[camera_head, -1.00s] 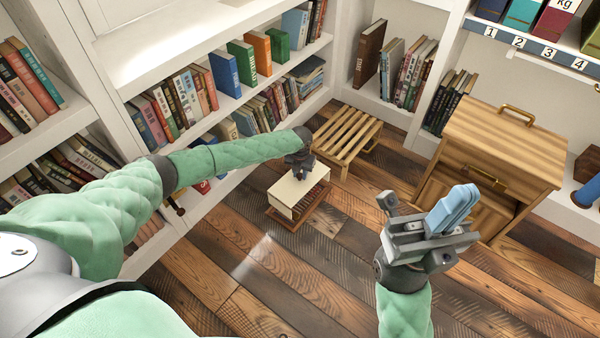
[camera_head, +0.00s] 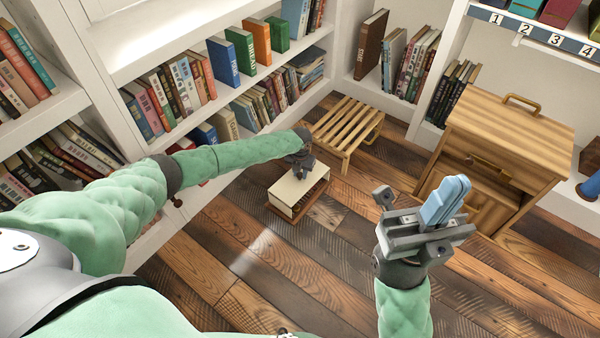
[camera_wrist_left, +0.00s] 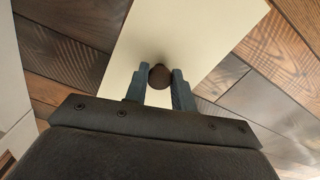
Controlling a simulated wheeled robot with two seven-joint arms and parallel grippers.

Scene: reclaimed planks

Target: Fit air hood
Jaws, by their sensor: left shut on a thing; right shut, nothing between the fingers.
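The air hood appears to be the cream-topped box (camera_head: 311,188) low over the plank floor, in the middle of the head view. A dark brown base or tray shows under it; I cannot tell whether the two touch. My left gripper (camera_head: 301,172) reaches down onto its top. In the left wrist view the left gripper (camera_wrist_left: 159,82) is shut on a round dark brown knob (camera_wrist_left: 159,76) over the flat cream top (camera_wrist_left: 190,35). My right gripper (camera_head: 445,205) is shut and empty, its blue fingers together, held up at the right, apart from the hood.
A slatted wooden stool (camera_head: 346,125) stands just behind the hood. A wooden cabinet (camera_head: 505,145) with brass handles stands at the right. White bookshelves (camera_head: 215,110) line the left and back. The plank floor (camera_head: 270,265) in front is clear.

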